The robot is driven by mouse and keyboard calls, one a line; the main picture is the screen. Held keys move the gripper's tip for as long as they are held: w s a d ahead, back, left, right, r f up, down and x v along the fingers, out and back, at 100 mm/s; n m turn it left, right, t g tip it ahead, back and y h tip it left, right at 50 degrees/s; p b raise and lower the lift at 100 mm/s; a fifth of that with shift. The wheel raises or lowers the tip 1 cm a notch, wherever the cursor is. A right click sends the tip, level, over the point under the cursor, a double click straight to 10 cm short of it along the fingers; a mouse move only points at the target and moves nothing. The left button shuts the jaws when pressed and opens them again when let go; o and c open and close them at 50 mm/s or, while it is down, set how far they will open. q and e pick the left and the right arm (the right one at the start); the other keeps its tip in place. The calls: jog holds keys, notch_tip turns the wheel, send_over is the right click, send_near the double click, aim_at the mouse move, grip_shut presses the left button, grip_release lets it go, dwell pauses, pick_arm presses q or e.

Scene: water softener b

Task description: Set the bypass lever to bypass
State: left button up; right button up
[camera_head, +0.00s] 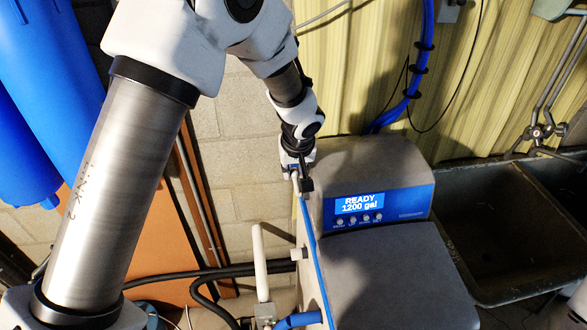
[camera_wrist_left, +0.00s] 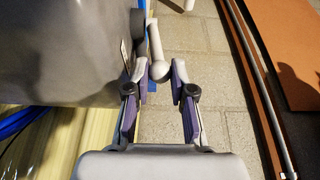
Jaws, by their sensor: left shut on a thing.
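The grey water softener (camera_head: 375,175) stands at the centre of the head view, with a blue panel reading READY, 1200 gal. My left gripper (camera_head: 297,174) points down at its left upper edge. In the left wrist view, the pale bypass lever (camera_wrist_left: 155,42) ends in a round knob between the fingertips of my left gripper (camera_wrist_left: 160,75). The gripper is shut on this knob end, beside the softener's grey housing (camera_wrist_left: 65,45). In the head view the gripper mostly hides the held part. My right gripper is not in view.
A white upright rod (camera_head: 260,262) stands left of the softener, near black hoses (camera_head: 215,273) and a blue pipe (camera_head: 298,320). A dark sink (camera_head: 497,235) is at the right. A block wall (camera_head: 232,150) is behind.

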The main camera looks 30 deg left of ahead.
pick_arm(q)
jog(key=shift+s+d+f+b, duration=0.15)
jog(key=shift+s+d+b, duration=0.15)
jog(key=shift+s+d, duration=0.45)
jog(key=shift+s+a, duration=0.1)
jog(key=shift+s+d+f+b, duration=0.2)
jog(key=shift+s+f+b, duration=0.1)
jog(key=shift+s+f, duration=0.05)
jog(key=shift+s+d+f, duration=0.2)
jog(key=shift+s+d, duration=0.25)
jog(key=shift+s, duration=0.05)
jog(key=shift+f+b, duration=0.1)
jog(key=shift+b, duration=0.2)
jog(key=shift+s+d+f+b, duration=0.5)
jog(key=shift+s+f, duration=0.15)
jog(key=shift+s, duration=0.1)
